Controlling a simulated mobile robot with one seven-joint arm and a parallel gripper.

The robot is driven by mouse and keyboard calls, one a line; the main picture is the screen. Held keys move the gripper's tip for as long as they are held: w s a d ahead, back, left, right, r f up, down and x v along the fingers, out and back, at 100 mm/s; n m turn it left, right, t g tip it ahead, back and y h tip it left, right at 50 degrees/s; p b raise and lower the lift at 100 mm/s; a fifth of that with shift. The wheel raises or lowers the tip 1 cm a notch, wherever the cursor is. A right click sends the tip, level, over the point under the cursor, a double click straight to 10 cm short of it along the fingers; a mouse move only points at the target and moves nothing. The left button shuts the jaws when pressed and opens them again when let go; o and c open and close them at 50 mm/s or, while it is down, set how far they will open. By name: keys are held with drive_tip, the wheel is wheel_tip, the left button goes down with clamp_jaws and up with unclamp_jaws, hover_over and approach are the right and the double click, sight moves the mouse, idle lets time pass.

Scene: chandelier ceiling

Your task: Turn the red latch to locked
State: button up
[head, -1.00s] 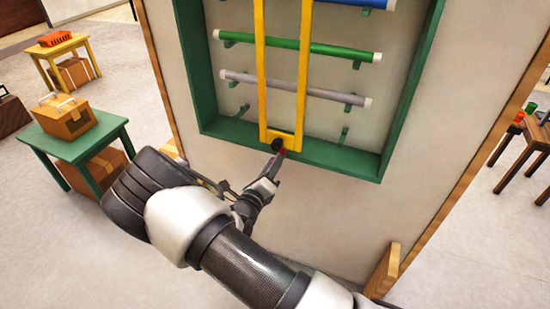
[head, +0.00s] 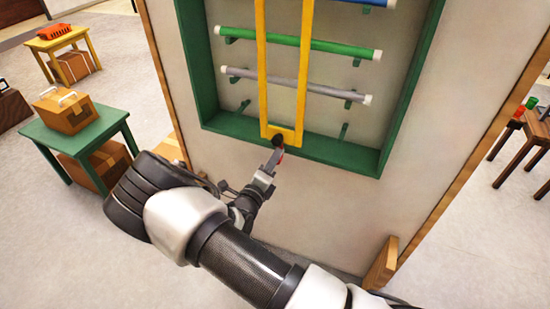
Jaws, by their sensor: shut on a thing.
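My gripper (head: 276,157) reaches up from below and is shut on the red latch, at the bottom edge of the green rack. The fingers hide most of the latch.
The green rack (head: 330,152) on the upright panel holds blue, green (head: 345,49) and grey (head: 300,84) rods behind the yellow frame. A green table (head: 75,133) with a cardboard box stands left. The panel below the rack is bare.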

drive_tip(key=o, duration=1)
drive_tip(key=shift+o, duration=0.2)
drive_tip(key=shift+s, duration=0.1)
drive_tip(key=v, duration=1.7)
drive_tip(key=shift+s+b, duration=0.15)
drive_tip(key=shift+b, duration=0.25)
drive_tip(key=shift+a, duration=0.1)
